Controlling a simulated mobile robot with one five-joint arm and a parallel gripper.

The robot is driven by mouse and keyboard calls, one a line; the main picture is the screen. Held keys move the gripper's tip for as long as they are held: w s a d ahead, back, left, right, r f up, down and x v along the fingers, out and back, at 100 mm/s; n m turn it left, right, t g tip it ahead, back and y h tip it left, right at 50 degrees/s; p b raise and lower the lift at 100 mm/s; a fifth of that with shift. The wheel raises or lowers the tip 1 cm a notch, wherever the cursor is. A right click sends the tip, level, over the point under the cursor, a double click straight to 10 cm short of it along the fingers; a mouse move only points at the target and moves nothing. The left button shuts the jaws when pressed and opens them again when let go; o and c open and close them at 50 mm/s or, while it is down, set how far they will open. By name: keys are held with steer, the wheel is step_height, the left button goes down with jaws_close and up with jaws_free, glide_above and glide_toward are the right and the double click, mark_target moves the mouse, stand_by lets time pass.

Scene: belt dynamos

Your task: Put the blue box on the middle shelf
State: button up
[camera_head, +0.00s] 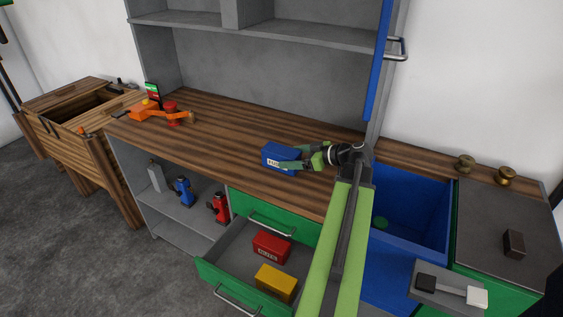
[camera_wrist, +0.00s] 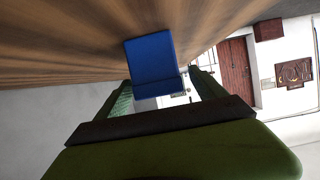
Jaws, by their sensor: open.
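The blue box (camera_head: 273,156) with a white label sits on the wooden worktop, towards its front edge. My gripper (camera_head: 291,159) is open, with its green fingers at the box's right end. In the wrist view the blue box (camera_wrist: 152,60) lies ahead, its near end between the tips of my open gripper (camera_wrist: 162,88). I cannot tell whether a finger touches it. A grey shelf board (camera_head: 290,36) runs across the unit above the worktop, and its visible part to the right of the divider is empty. Which shelf counts as the middle one is not clear.
An open drawer (camera_head: 222,270) holds a red box (camera_head: 271,246) and a yellow box (camera_head: 276,283). An orange device (camera_head: 145,110) stands at the worktop's left. A blue door (camera_head: 378,65) stands at the shelf's right end. The worktop's middle is clear.

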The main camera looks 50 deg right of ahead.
mark_target(281, 157)
steer(key=b+x, duration=0.2)
steer(key=x, duration=0.2)
steer(key=shift+w+f, duration=0.2)
steer(key=shift+w, duration=0.35)
jaws_close()
